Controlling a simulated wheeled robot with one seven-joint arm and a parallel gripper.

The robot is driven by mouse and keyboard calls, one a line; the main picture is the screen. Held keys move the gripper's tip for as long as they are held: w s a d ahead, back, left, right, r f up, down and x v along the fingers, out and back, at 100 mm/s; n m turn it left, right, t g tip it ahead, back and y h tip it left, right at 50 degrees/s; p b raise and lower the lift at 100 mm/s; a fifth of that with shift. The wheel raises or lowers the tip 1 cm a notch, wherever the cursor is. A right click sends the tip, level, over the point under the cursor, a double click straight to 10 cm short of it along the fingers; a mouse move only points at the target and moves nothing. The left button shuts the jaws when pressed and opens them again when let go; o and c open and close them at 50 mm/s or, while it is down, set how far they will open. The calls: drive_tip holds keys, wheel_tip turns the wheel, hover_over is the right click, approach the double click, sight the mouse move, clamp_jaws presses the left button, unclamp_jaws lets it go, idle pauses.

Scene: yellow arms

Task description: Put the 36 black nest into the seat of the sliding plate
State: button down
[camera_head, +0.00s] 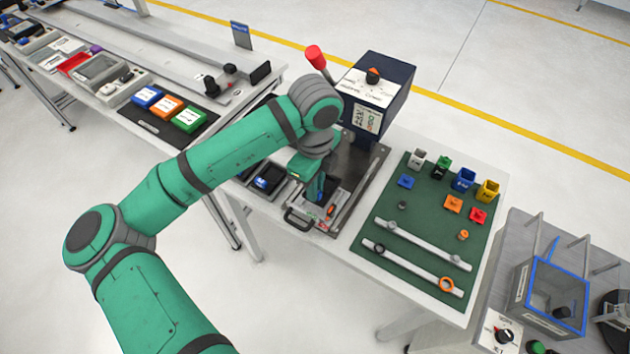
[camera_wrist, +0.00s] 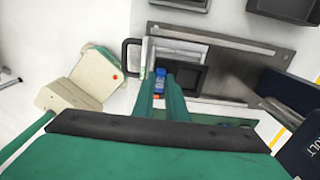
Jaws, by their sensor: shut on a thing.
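My gripper (camera_head: 317,190) points down over the sliding plate (camera_head: 296,224) at the press; it also shows in the wrist view (camera_wrist: 161,88). It is shut on a small blue part that seems to belong to the black nest (camera_wrist: 190,78), a square dark frame just right of the fingers. The grey sliding plate (camera_wrist: 157,49) with its dark handle (camera_wrist: 130,55) lies under the nest. The fingers hide part of the nest, and the seat is not clearly visible. I cannot tell whether the nest touches the plate or hangs just above it.
The dark blue press (camera_head: 378,85) with a red-knobbed lever (camera_head: 315,56) stands behind. Another black nest (camera_head: 268,178) with a blue label lies left of the plate. A green mat (camera_head: 400,215) with small coloured parts lies to the right.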

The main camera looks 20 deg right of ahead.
drive_tip(key=shift+f, duration=1.75)
drive_tip(key=shift+f, duration=0.5)
drive_tip(key=c, duration=1.7)
unclamp_jaws()
wheel_tip(320, 180, up, 11)
drive_tip(key=shift+f, duration=0.1)
